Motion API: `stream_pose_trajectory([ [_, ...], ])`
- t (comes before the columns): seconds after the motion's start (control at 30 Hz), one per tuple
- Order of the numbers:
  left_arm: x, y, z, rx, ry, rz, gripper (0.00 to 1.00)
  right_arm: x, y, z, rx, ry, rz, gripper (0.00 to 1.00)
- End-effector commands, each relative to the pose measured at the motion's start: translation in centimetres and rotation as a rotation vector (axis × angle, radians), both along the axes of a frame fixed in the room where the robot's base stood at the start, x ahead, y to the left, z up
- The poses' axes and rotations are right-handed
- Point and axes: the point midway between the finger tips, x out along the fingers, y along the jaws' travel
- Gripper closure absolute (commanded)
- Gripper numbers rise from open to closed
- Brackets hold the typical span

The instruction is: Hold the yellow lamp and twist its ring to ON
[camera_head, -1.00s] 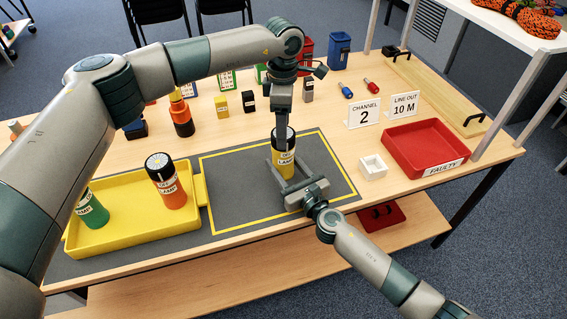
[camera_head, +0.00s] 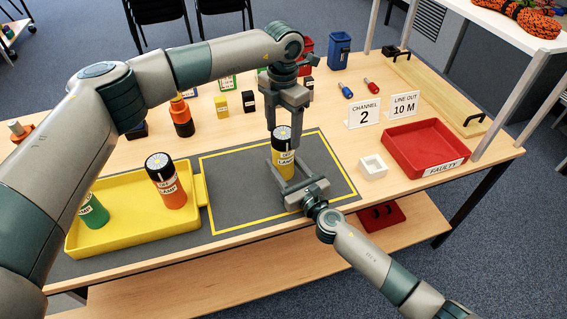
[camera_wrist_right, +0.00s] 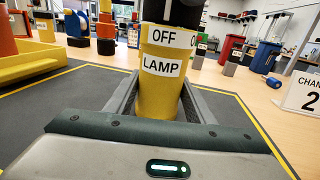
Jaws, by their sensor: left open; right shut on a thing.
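The yellow lamp (camera_head: 284,165) stands upright on the grey mat, with a black ring (camera_head: 282,145) and a pale marked dial on top. My right gripper (camera_head: 291,176) is shut on its lower body from the front. In the right wrist view the lamp (camera_wrist_right: 160,95) stands between the right fingers, with OFF and LAMP labels facing me; another label is partly visible to the right.
A yellow tray (camera_head: 115,243) at left holds an orange lamp (camera_head: 167,182) and a green lamp (camera_head: 94,212). A red FAULTY tray (camera_head: 425,143) and a small white box (camera_head: 373,167) are at right.

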Motion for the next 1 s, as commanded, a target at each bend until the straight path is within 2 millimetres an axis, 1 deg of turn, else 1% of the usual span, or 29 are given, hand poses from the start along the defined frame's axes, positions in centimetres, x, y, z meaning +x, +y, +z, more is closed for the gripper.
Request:
stream_pose_trajectory([
  [0.13,-0.02,-0.03,-0.01,-0.001,0.001,0.084,0.38,-0.02,0.00,-0.05,0.000,0.001,0.000,0.78],
  [0.47,-0.01,0.00,-0.01,0.001,0.001,-0.164,0.38,-0.02,0.00,-0.05,0.000,0.001,0.000,0.78],
  [1.0,-0.01,-0.01,-0.01,0.000,0.000,-0.661,0.38,-0.02,0.00,-0.05,0.000,0.001,0.000,0.78],
])
